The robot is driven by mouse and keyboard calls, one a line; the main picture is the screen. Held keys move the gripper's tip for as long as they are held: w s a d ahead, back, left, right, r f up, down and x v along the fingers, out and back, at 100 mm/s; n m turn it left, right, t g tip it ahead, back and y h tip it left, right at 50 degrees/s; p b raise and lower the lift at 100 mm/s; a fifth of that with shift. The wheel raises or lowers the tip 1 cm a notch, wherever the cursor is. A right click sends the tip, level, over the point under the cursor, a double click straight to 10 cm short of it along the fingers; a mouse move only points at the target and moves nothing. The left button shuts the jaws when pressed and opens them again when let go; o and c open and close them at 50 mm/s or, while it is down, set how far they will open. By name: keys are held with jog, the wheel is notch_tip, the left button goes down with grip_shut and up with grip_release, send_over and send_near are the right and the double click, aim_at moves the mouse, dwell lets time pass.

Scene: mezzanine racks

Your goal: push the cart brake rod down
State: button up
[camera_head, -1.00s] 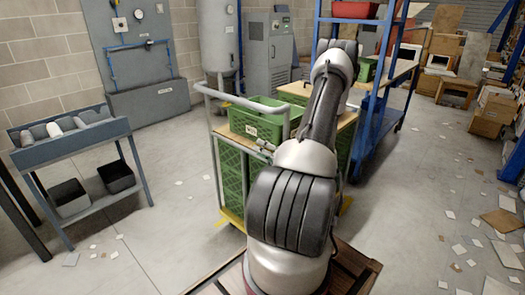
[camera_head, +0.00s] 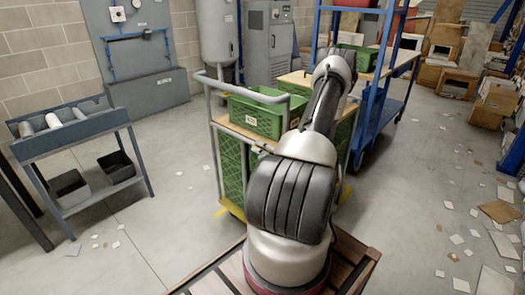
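The cart (camera_head: 214,143) stands in the middle, with a pale grey tubular handle (camera_head: 240,86) and a wooden deck. Green crates are on it, one on top (camera_head: 258,113) and others stacked below (camera_head: 231,166). I cannot pick out the brake rod for certain. A small grey fitting (camera_head: 262,147) shows at the cart's near side, beside my arm, but I cannot tell what it is. My arm reaches forward over the cart's right part and covers much of it. My gripper is hidden beyond the arm, so its opening and any contact are not visible.
A blue rack (camera_head: 367,118) stands behind the cart on the right. A grey bench (camera_head: 76,136) with bins is on the left. A tank (camera_head: 217,35) and cabinet (camera_head: 268,45) stand at the back. The floor between bench and cart is clear apart from paper scraps.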

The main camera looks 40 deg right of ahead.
jog(key=s+d, duration=0.1)
jog(key=s, duration=1.1)
dwell(0.5)
